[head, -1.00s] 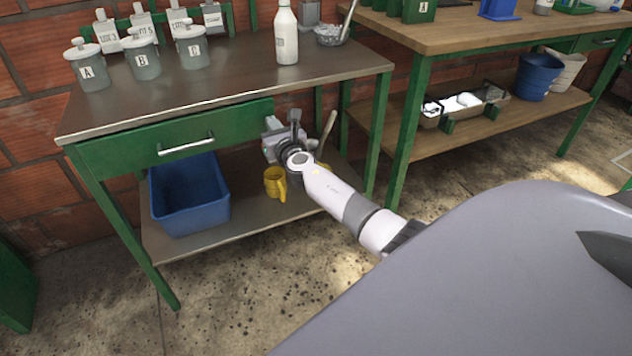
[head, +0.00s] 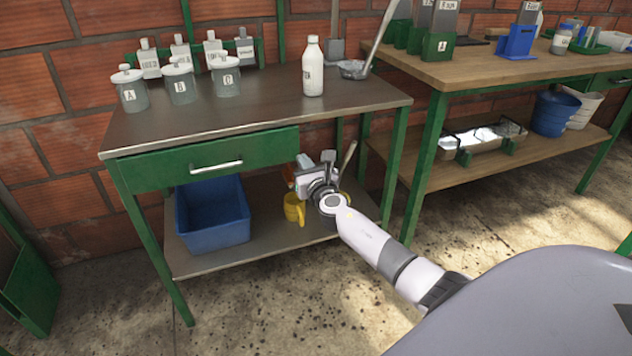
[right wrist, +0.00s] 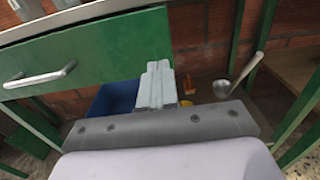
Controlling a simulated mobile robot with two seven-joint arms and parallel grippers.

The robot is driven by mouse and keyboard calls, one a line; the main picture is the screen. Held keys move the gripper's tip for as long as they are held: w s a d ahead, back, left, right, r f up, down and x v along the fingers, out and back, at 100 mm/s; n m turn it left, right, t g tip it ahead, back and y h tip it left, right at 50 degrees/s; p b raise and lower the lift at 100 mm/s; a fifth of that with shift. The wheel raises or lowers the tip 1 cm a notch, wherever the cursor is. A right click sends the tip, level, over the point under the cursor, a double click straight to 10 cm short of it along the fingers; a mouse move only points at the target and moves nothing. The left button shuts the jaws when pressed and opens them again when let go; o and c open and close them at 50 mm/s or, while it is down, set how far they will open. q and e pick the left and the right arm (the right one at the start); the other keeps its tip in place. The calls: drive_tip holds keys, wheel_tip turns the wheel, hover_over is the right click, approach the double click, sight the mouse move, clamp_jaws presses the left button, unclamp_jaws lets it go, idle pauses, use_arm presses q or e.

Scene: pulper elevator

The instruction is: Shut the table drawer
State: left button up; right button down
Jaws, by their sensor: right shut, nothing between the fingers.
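The table drawer (head: 210,165) has a green front with a pale bar handle (head: 216,166), under the left part of the dark-topped table (head: 250,115). Its front sits close beneath the tabletop edge and no drawer interior shows; I cannot tell whether it is fully flush. The drawer front (right wrist: 95,60) and handle (right wrist: 38,78) also show in the right wrist view. My right gripper (head: 304,163) is shut and empty, just right of and below the drawer's right end. Its closed fingers (right wrist: 158,75) appear near that end in the wrist view; contact is unclear. My left gripper is out of view.
A blue bin (head: 212,222) and a yellow mug (head: 295,208) stand on the lower shelf. Lidded jars (head: 181,85) and a white bottle (head: 313,70) stand on the tabletop. A wooden workbench (head: 480,70) is to the right. Floor before the table is open.

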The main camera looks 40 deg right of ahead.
use_arm(q)
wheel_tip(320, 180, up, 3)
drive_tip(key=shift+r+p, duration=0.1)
drive_tip(key=shift+p, duration=1.15)
use_arm(e)
drive_tip(key=v, duration=0.8)
drive_tip(key=shift+f, duration=0.1)
drive_tip(key=s+a+f+m+g+y, duration=0.3)
drive_tip(key=s+a+f+m, duration=0.35)
drive_tip(key=s+m, duration=0.4)
drive_tip(key=s+a+f+m+g+y, duration=0.25)
drive_tip(key=s+a+f+m, duration=0.45)
drive_tip(key=s+m, duration=0.4)
drive_tip(key=s+a+r+m+g+y, duration=0.1)
drive_tip(key=s+a+m+g+y, duration=0.1)
drive_tip(key=s+a+m, duration=0.6)
use_arm(q)
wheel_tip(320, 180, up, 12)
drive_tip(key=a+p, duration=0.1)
drive_tip(key=p, duration=1.3)
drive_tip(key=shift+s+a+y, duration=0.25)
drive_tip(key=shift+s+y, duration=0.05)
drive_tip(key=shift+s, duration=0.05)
use_arm(e)
wheel_tip(320, 180, up, 12)
drive_tip(key=w+d, duration=0.1)
drive_tip(key=d, duration=0.1)
drive_tip(key=shift+d+m, duration=0.4)
drive_tip(key=shift+m, duration=0.05)
